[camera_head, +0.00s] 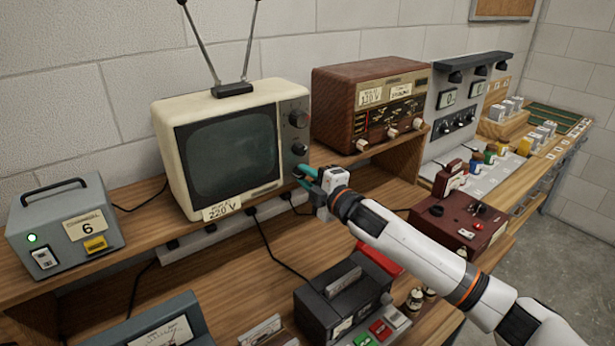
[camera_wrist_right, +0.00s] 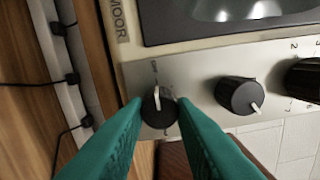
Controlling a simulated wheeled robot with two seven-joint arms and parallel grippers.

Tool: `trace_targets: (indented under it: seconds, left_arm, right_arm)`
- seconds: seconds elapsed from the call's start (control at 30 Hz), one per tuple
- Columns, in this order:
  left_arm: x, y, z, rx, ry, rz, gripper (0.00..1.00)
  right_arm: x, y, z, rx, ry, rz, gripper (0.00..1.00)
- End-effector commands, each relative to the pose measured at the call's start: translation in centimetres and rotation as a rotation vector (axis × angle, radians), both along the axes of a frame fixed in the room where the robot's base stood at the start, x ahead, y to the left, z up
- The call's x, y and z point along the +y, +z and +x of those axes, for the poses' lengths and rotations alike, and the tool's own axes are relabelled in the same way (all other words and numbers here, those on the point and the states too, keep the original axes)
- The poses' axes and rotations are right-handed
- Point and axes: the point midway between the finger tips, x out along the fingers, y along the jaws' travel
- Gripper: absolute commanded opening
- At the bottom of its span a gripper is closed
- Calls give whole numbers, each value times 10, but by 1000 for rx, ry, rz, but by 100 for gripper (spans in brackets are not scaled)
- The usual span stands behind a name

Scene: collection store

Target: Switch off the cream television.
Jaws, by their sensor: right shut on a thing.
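The cream television (camera_head: 235,155) stands on the wooden shelf in the head view, with a dark grey screen and a "220 V" label below. Its grey control panel (camera_wrist_right: 196,92) carries dark knobs. My right gripper (camera_head: 306,178) is at the lower right of the television's front. In the right wrist view its teal fingers are shut on the smallest end knob (camera_wrist_right: 158,110), one on each side. This knob's pale pointer lies toward the printed marks by the casing. A larger knob (camera_wrist_right: 241,96) is beside it, untouched. My left gripper is not in view.
A brown radio (camera_head: 368,105) stands right of the television. A grey unit (camera_head: 65,230) with a lit green lamp is at left. A power strip (camera_head: 215,238) with black cords runs below the television. A dark red box (camera_head: 460,222) and a black device (camera_head: 342,295) are near my right arm.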

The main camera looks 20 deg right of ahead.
Motion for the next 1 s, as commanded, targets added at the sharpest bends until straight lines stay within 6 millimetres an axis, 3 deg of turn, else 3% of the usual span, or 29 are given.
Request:
trace_targets:
  seconds: [0.3, 0.33, 0.47, 0.77, 1.0]
  left_arm:
    - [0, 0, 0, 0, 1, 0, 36]
    - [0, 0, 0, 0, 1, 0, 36]
    - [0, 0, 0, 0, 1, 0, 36]
    - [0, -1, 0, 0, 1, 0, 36]
    - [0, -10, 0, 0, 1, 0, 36]
  right_arm:
    - [0, 0, 0, 0, 0, -4, 1]
    - [0, 0, 0, 0, 0, -4, 26]
    - [0, 0, 0, -1, 0, -3, 46]
    - [-1, -1, -1, -1, 0, -2, 46]
    - [-11, -3, -28, -1, 1, -4, 46]
